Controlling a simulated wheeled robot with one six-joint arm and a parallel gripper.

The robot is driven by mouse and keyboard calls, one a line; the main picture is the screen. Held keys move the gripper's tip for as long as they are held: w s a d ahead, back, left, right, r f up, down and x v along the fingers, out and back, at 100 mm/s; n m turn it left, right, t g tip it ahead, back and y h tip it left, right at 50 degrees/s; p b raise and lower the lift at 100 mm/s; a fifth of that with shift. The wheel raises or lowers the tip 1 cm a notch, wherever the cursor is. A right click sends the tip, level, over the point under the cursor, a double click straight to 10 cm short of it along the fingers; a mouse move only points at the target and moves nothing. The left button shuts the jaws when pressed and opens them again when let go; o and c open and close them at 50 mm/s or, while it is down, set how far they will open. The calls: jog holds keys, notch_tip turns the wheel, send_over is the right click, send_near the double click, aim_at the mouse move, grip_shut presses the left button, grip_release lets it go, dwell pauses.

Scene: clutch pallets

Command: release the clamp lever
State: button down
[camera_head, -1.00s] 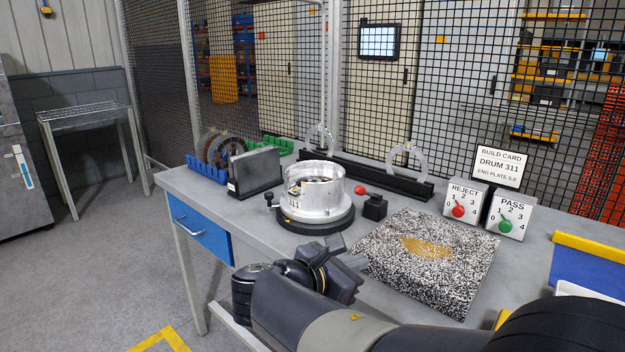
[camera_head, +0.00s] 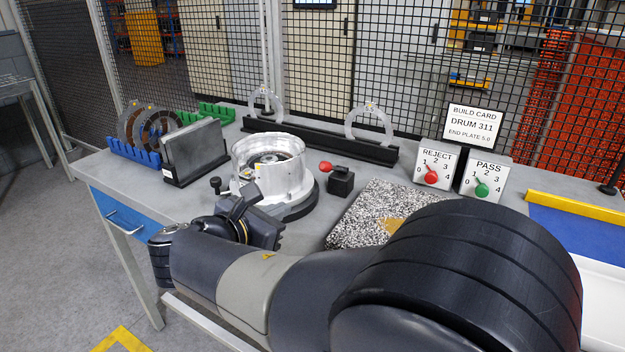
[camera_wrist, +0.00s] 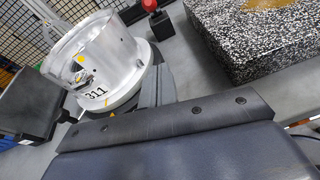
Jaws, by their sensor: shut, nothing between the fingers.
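A small black clamp block (camera_head: 341,182) stands on the bench, right of the silver drum (camera_head: 270,165). Its lever ends in a red knob (camera_head: 325,166) that points left towards the drum. In the wrist view the red knob (camera_wrist: 149,5) is at the top edge, beyond the drum marked 311 (camera_wrist: 92,58). The drum sits on a dark round base (camera_head: 300,207). My gripper (camera_head: 246,204) is in front of the drum, shut and empty, apart from the lever. It also shows in the wrist view (camera_wrist: 154,85). My gripper hides part of the drum's near side.
A speckled stone plate (camera_head: 365,212) lies right of the clamp block, partly hidden by my arm. A grey upright box (camera_head: 195,152) and a blue rack (camera_head: 130,150) stand left. REJECT (camera_head: 436,167) and PASS (camera_head: 485,177) dials stand right. A black rail (camera_head: 320,142) runs behind.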

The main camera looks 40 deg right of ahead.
aim_at(334, 168)
jog(key=b+x, duration=0.1)
jog(key=x, duration=0.9)
jog(key=shift+d+f+b, duration=0.15)
jog(key=shift+b, duration=0.2)
jog(key=r, duration=0.1)
jog(key=d+r, duration=0.1)
jog(key=shift+r+p, duration=0.3)
jog(key=shift+r, duration=0.05)
jog(key=shift+w+d+r, duration=0.1)
jog(key=shift+d+r, duration=0.2)
jog(key=shift+r, duration=0.2)
jog(key=shift+r+p, duration=0.2)
jog(key=shift+p, duration=0.3)
jog(key=shift+d+r+y+p, duration=0.1)
jog(key=shift+r+y+p, duration=0.15)
jog(key=shift+p, duration=0.5)
